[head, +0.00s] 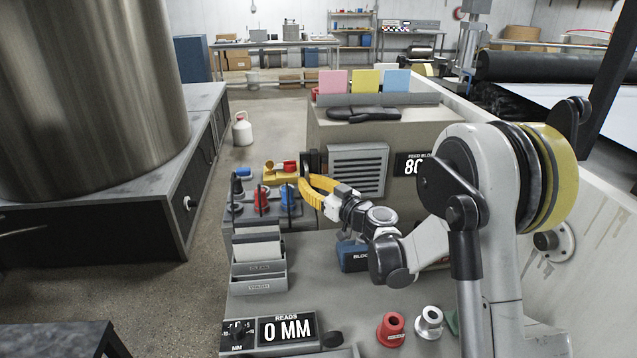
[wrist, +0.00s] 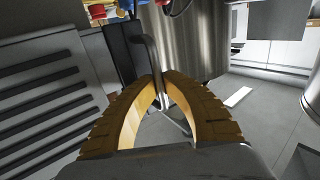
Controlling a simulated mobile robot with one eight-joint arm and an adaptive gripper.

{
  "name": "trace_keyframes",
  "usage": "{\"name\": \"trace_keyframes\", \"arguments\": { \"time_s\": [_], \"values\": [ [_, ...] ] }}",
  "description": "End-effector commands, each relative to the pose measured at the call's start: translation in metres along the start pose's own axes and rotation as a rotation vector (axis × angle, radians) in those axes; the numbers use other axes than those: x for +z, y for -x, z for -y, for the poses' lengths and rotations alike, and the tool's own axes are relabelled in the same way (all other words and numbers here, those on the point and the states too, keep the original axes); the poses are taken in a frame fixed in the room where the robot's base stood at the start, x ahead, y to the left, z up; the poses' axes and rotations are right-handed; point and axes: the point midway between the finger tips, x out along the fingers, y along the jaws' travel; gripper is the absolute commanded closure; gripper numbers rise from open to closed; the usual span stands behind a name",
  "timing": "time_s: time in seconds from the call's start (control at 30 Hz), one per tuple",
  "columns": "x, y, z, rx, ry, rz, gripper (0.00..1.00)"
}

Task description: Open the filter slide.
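The filter slide (head: 313,162) appears as a dark upright piece at the left edge of the grey machine housing, beside the louvred grille. In the wrist view its dark frame (wrist: 122,52) stands beside the grille, with a bent grey bar handle (wrist: 146,50) on it. My gripper (head: 303,184) has yellow curved fingers reaching to the slide from the right. In the wrist view, my gripper's fingertips (wrist: 159,82) close in on both sides of the bar, which runs down between them. The slide looks in line with the housing; its depth is partly hidden.
The louvred grille (head: 358,170) is right of the slide. A rack with red and blue parts (head: 262,205) stands just left of my gripper. Below are grey trays (head: 258,270) and a 0 MM readout (head: 288,329). Open floor (head: 215,260) lies left of the bench.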

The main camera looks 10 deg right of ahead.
Motion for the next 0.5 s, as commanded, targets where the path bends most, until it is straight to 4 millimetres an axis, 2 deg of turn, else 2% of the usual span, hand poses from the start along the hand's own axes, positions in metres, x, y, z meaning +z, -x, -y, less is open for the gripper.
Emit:
{"name": "trace_keyframes", "arguments": {
  "time_s": [0.2,0.5],
  "values": [
    [0.001,-0.023,0.036,-0.004,0.001,0.0,1.0],
    [0.002,-0.051,0.078,-0.003,0.001,0.0,1.0]
  ]
}}
